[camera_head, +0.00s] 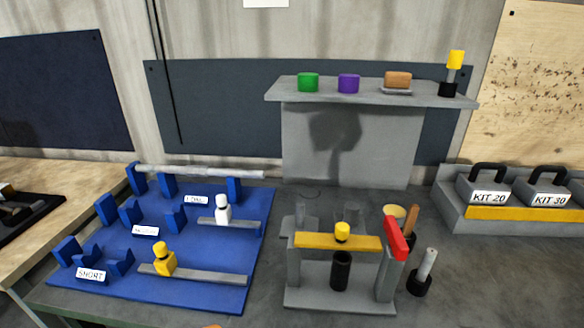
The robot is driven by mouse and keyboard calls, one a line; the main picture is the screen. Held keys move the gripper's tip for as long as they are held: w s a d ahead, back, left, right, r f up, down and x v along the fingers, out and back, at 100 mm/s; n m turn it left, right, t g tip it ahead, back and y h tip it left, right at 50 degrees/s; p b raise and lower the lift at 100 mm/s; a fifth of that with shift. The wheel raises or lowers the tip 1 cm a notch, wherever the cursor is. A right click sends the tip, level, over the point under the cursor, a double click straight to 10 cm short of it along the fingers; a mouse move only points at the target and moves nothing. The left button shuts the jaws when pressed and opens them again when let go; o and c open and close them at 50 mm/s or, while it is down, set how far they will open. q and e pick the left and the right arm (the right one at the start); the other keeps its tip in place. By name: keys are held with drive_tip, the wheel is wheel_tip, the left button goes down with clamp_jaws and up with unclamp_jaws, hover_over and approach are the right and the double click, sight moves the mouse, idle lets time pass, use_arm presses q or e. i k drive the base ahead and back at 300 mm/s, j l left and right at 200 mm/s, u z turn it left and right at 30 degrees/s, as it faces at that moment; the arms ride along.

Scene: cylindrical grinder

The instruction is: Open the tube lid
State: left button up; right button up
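No tube with a lid can be told for certain. A grey stand (300,298) holds a yellow crossbar (310,241) with a yellow knob (342,230) on top. A black cylinder (340,272) stands upright below the crossbar. On the grey shelf (290,97), an upright piece (452,76) has a black base, grey middle and yellow top.
A blue board (215,285) with several blue holders, a long rod (205,172) and two slide gauges lies left. A wooden-handled tool (411,221) and a grey rod in a black base (428,265) stand right of the stand. Kit boxes (488,190) sit at far right.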

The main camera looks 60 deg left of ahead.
sight(341, 240)
drive_tip(key=j+u, duration=0.1)
drive_tip(key=u, duration=0.3)
drive_tip(key=j+u, duration=0.1)
drive_tip(key=u, duration=0.75)
